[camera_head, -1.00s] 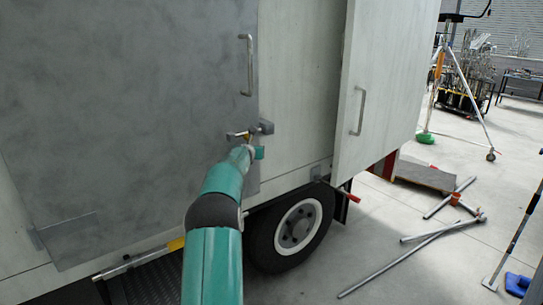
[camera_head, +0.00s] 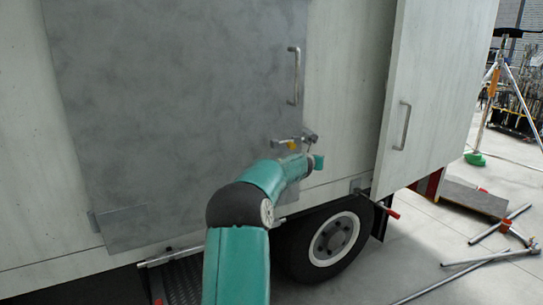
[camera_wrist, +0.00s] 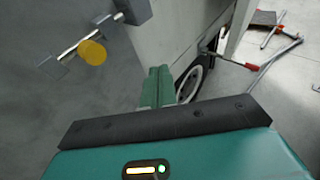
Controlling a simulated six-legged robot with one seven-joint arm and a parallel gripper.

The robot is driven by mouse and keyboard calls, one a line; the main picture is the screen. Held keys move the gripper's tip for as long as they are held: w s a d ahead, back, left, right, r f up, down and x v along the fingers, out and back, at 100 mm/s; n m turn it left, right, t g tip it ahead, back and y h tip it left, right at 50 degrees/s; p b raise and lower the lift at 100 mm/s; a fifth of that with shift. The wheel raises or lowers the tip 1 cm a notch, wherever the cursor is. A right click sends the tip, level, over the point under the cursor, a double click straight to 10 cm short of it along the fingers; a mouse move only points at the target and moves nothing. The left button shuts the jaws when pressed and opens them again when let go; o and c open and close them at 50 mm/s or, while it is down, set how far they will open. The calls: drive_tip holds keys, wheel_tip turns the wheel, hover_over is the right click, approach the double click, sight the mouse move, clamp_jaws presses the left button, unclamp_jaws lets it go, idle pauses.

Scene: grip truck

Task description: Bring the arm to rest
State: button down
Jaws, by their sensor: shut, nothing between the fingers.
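My teal arm (camera_head: 238,265) reaches forward from the bottom of the head view and bends right at its dark joint. My gripper (camera_head: 318,162) is at its end, in front of the truck's side, just below and right of a metal latch with a yellow knob (camera_head: 291,145). In the wrist view, the green fingers of my gripper (camera_wrist: 157,88) are shut together with nothing between them. The latch's yellow knob (camera_wrist: 92,52) is at upper left there, apart from the fingers. The latch is on the grey panel (camera_head: 180,90) of the truck.
An opened pale door (camera_head: 435,110) with a handle stands out at the right. A truck wheel (camera_head: 335,240) is below my gripper. A red-tipped lever (camera_head: 388,211) sticks out beside it. Metal poles (camera_head: 480,262) lie on the floor at the right.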

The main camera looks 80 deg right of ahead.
drive_tip(key=w+a+r+m+t+y, duration=0.1)
drive_tip(key=w+a+r+m, duration=0.25)
drive_tip(key=w+a, duration=0.55)
drive_tip(key=w+a+r+m+t, duration=0.2)
drive_tip(key=w+a+m, duration=0.3)
drive_tip(key=w, duration=0.8)
drive_tip(key=w+a+m+t+y, duration=0.2)
drive_tip(key=w+a, duration=0.5)
drive_tip(key=a, duration=0.5)
drive_tip(key=w+a+m+t+y, duration=0.1)
drive_tip(key=w+a+m+y, duration=0.1)
drive_tip(key=w+a, duration=0.8)
drive_tip(key=a+f+m+t+y, duration=0.2)
drive_tip(key=a+y, duration=0.3)
drive_tip(key=a, duration=2.1)
drive_tip(key=s+a+f+y, duration=0.1)
drive_tip(key=s+a+f, duration=0.1)
drive_tip(key=a, duration=0.5)
drive_tip(key=s+a+f+m+y, duration=0.1)
drive_tip(key=s+a+f+y, duration=0.1)
drive_tip(key=s+a, duration=0.3)
drive_tip(key=s+a+f+m+g+y, duration=0.1)
drive_tip(key=s+a, duration=0.3)
drive_tip(key=a, duration=0.6)
drive_tip(key=shift+a+f+y, duration=0.25)
drive_tip(key=shift+f+y, duration=0.05)
drive_tip(key=shift+f, duration=0.45)
